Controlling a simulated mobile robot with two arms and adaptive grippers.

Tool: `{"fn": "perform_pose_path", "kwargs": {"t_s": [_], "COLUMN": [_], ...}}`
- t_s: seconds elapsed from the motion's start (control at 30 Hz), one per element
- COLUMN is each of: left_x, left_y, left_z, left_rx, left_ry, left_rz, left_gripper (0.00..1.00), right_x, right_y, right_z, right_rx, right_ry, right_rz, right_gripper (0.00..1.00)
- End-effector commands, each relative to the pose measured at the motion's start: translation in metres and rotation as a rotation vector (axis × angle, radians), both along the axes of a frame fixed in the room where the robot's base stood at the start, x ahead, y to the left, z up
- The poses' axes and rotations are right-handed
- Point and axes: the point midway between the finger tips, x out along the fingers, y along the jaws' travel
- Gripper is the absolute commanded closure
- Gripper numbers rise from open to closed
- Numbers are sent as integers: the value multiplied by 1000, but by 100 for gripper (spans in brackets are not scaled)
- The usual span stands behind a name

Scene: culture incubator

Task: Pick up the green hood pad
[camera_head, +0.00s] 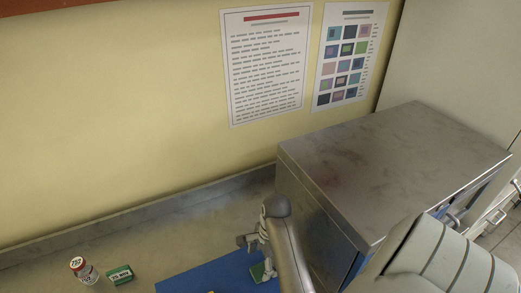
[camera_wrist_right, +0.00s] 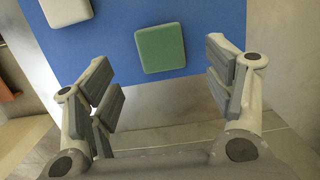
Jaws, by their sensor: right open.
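The green hood pad (camera_wrist_right: 160,48) is a small rounded square lying flat on a blue mat (camera_wrist_right: 110,35). In the head view the pad (camera_head: 258,272) is partly hidden behind my right gripper (camera_head: 256,243), and the blue mat (camera_head: 205,276) shows at the bottom edge. In the right wrist view my right gripper (camera_wrist_right: 172,92) is open, its two fingers spread wide on either side of the pad's line. No contact with the pad shows there. My left gripper is not in view.
A white pad (camera_wrist_right: 66,10) lies on the mat near the green one. A small bottle (camera_head: 84,270) and a green-and-white box (camera_head: 120,275) stand left of the mat. A metal cabinet (camera_head: 390,165) rises close on the right. The counter (camera_head: 180,238) behind the mat is clear.

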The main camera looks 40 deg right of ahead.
Motion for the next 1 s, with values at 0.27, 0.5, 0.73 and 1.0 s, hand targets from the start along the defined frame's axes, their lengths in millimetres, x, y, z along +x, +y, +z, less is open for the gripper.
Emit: {"fn": "perform_pose_path", "kwargs": {"t_s": [0.27,0.5,0.73,1.0], "left_x": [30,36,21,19], "left_y": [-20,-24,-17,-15], "left_z": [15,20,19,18], "left_rx": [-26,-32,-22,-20], "left_ry": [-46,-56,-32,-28], "left_rz": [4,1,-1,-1], "left_gripper": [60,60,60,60], "right_x": [-1,0,1,1], "right_y": [4,7,7,7], "right_z": [-24,-50,-54,-54], "right_rx": [0,1,0,0], "right_ry": [4,2,-1,-1], "right_rz": [1,1,1,1], "right_gripper": [25,25,25,51]}}
